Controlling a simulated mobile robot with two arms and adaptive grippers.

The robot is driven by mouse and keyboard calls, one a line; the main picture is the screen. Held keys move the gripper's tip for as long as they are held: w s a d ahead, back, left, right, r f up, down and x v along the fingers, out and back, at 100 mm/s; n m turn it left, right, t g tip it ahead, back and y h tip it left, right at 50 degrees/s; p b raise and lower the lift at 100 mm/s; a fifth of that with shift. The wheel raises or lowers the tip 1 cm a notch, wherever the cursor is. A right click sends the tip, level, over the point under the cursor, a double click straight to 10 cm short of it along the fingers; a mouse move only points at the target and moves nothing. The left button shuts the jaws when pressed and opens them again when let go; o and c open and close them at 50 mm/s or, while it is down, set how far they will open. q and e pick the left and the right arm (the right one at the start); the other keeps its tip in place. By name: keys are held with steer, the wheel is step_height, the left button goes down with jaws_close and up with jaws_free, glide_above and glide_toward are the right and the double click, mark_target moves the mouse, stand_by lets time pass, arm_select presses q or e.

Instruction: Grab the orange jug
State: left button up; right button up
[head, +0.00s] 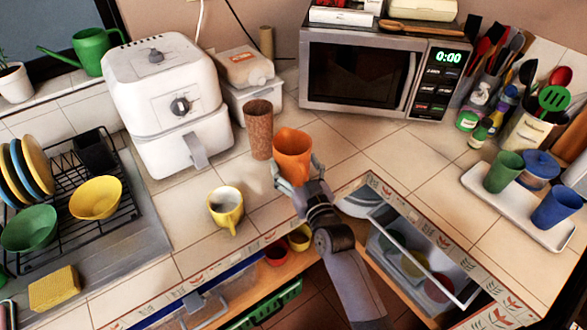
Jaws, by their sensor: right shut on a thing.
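The orange jug (292,152) is near the middle of the head view, above the tiled counter. My right gripper (294,181) is shut on it, with a finger on each side of its lower part. The jug looks upright or slightly tilted. I cannot tell whether its base is touching the counter, as the gripper hides part of it. My left gripper is out of view.
A brown cup (258,128) stands just left of the jug, and a yellow mug (226,208) is nearer the front. A white air fryer (165,100) and a microwave (380,75) stand behind. An open drawer (405,262) lies below at right. Counter right of the jug is clear.

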steer(key=c, duration=0.6)
steer(key=shift+r, duration=0.1)
